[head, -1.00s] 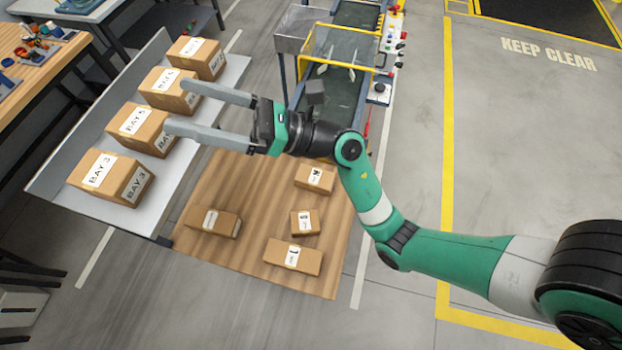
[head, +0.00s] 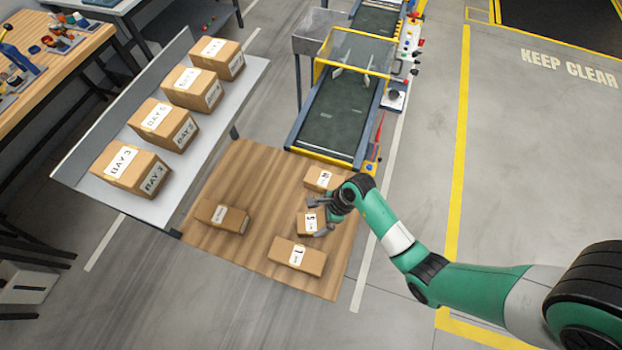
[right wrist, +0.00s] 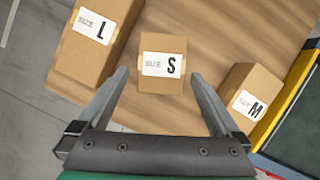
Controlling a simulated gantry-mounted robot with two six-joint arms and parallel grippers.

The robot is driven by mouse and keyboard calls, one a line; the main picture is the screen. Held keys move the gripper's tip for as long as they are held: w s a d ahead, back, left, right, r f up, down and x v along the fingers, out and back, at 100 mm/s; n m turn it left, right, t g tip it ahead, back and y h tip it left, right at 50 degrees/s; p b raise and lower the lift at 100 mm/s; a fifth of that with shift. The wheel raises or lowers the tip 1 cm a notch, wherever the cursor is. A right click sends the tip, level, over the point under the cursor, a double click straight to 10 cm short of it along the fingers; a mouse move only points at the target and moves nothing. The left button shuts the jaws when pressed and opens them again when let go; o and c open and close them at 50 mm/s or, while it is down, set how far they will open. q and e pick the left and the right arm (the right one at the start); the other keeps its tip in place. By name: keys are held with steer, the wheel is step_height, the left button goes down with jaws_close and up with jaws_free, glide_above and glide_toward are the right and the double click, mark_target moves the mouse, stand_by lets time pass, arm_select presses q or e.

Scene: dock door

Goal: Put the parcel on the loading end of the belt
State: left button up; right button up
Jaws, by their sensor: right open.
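Several brown parcels lie on a wooden board. The small parcel marked S (head: 305,224) is also centred in the right wrist view (right wrist: 163,78). The parcel marked L (right wrist: 98,38) is left of it there and the one marked M (right wrist: 243,100) is right; another parcel (head: 222,216) lies apart at the left of the board. My right gripper (head: 319,217) points down at the S parcel; its open fingers (right wrist: 160,78) appear either side of the parcel's near edge, holding nothing. The belt (head: 333,122) has its near end just beyond the board. My left gripper is out of view.
The wooden board (head: 262,180) has bare room in its middle. A shelf (head: 103,188) with several bay-labelled boxes stands at left. A clear guard with a yellow frame (head: 350,68) spans the belt farther back. Controls (head: 395,95) line its right side.

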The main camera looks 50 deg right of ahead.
mark_target(312, 222)
steer(key=shift+w+a+f, duration=0.1)
steer(key=shift+w+f, duration=0.1)
steer(key=shift+f, duration=0.3)
steer(key=b+x, duration=0.2)
steer(key=x, duration=0.3)
steer(key=shift+f, duration=0.1)
steer(key=c, duration=1.3)
